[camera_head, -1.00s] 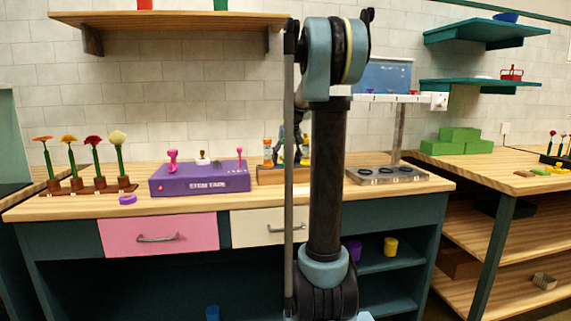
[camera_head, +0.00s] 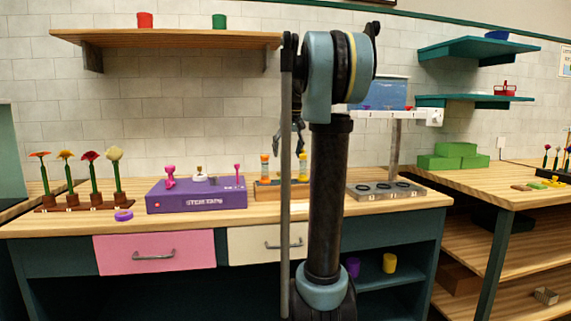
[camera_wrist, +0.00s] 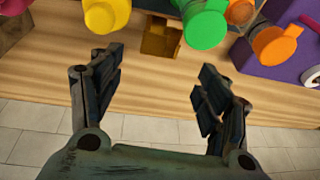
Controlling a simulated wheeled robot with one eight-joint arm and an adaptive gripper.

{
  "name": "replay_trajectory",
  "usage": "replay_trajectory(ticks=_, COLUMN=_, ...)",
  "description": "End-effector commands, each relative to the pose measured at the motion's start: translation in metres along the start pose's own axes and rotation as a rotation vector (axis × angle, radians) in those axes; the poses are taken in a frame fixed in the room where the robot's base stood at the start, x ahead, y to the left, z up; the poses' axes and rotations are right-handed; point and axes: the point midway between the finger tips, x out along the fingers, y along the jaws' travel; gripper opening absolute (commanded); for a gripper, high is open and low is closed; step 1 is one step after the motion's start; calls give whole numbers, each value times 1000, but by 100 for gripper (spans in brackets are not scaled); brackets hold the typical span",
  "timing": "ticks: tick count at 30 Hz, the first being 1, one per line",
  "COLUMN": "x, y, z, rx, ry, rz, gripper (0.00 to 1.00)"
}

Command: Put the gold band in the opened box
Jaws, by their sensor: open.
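My gripper (camera_head: 299,138) is partly hidden behind my arm in the head view, above the bench near the wall. I cannot make out a gold band for certain in either view. No box is clearly seen as opened. A blue see-through box (camera_head: 379,92) stands on a white stand at the right, its top hard to tell. A wooden rack (camera_head: 268,189) holds bottles with orange (camera_wrist: 277,45), green (camera_wrist: 203,28) and yellow (camera_wrist: 107,15) parts.
Yellow (camera_head: 389,262) and purple cups sit on the lower shelf.

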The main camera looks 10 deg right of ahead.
Motion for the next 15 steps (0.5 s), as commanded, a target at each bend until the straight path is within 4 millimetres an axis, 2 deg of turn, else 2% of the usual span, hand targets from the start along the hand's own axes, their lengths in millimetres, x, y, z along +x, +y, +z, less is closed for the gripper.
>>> replay_trajectory(ticks=9, x=-53, y=-16, z=-33, rx=-8, ry=-187, rz=49, gripper=70)
replay_trajectory(ticks=15, x=-75, y=-22, z=-42, rx=-4, ry=-268, rz=80, gripper=70)
